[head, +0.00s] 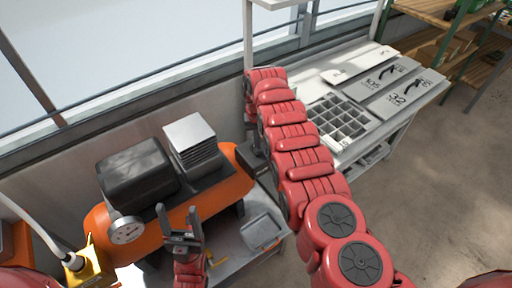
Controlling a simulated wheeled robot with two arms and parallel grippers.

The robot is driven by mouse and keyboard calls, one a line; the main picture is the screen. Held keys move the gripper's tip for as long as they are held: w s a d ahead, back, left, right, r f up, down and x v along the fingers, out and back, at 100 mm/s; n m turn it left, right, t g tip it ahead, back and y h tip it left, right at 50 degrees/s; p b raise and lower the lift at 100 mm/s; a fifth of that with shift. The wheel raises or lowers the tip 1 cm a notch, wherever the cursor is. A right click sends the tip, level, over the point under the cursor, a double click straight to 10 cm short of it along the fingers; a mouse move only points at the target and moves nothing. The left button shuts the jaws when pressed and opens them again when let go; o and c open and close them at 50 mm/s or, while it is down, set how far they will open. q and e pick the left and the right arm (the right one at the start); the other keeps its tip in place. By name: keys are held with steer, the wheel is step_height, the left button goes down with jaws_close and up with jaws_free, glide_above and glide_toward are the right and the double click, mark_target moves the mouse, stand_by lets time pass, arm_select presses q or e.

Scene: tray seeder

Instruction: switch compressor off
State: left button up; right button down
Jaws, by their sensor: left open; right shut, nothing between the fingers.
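The compressor has an orange tank (218,195) with a black motor housing (138,175) and a finned grey block (191,140) on top. A round white gauge (125,230) faces me at its left front. A dark box (251,158) sits at the tank's right end, partly behind my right arm; I cannot make out a switch on it. My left gripper (177,211) is open and empty, in front of the tank, fingers pointing up in the picture. I cannot tell whether it touches the tank. My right arm crosses the middle; its gripper is hidden.
A yellow fitting (84,266) with a hose is at lower left. A grey tray (261,231) lies right of the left gripper. A white bench (390,125) with a cell tray (337,121) and lettered panels (403,91) stands beyond my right arm. Floor at right is clear.

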step_height(320, 180, up, 4)
steer(key=shift+s+f+p, duration=0.1)
steer(key=shift+p, duration=1.15)
steer(key=shift+r+p, duration=0.7)
steer(key=shift+r, duration=0.5)
steer(key=shift+f, duration=0.1)
